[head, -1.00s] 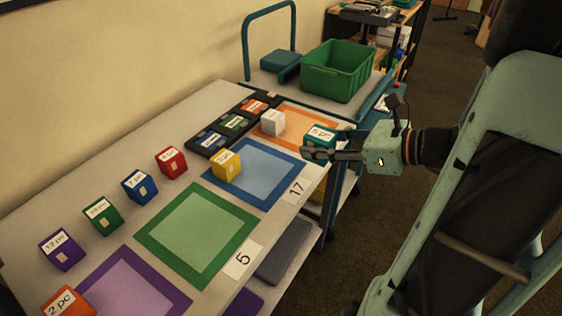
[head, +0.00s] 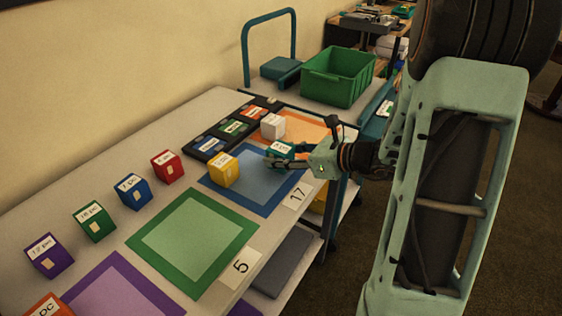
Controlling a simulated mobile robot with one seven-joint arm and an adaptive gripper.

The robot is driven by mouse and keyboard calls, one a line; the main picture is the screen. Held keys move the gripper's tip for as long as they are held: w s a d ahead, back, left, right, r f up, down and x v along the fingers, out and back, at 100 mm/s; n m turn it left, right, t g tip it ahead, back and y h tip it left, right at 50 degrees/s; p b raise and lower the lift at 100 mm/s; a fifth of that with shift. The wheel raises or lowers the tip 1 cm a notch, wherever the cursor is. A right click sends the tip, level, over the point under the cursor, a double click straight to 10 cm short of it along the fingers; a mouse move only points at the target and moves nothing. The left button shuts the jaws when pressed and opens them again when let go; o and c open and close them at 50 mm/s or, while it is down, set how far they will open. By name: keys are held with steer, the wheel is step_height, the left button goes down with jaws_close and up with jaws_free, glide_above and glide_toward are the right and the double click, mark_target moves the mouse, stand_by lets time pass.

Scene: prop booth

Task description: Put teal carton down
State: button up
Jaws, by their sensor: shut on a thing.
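The teal carton (head: 281,148) is a small box with a white label on top. My gripper (head: 281,160) is shut on it and partly covers its near side. The carton shows over the far right part of the blue-bordered mat (head: 258,179), close to the orange-bordered mat (head: 318,127). I cannot tell whether the carton touches the mat or hangs just above it. A yellow carton (head: 224,170) stands on the left part of the blue mat. A white carton (head: 272,126) stands on the left part of the orange mat.
Red (head: 167,166), blue (head: 134,190), green (head: 94,221) and purple (head: 48,255) cartons stand in a row along the wall side. The green mat (head: 192,240) is empty. A dark labelled strip (head: 233,126) lies behind. A green crate (head: 338,77) sits on a trolley beyond.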

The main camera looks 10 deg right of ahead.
steer(key=shift+f, duration=0.65)
steer(key=shift+f, duration=0.15)
steer(key=o, duration=1.2)
steer(key=shift+r, duration=0.25)
steer(key=p+v, duration=0.2)
steer(key=v, duration=1)
steer(key=shift+s+f, duration=0.1)
steer(key=shift+f, duration=0.1)
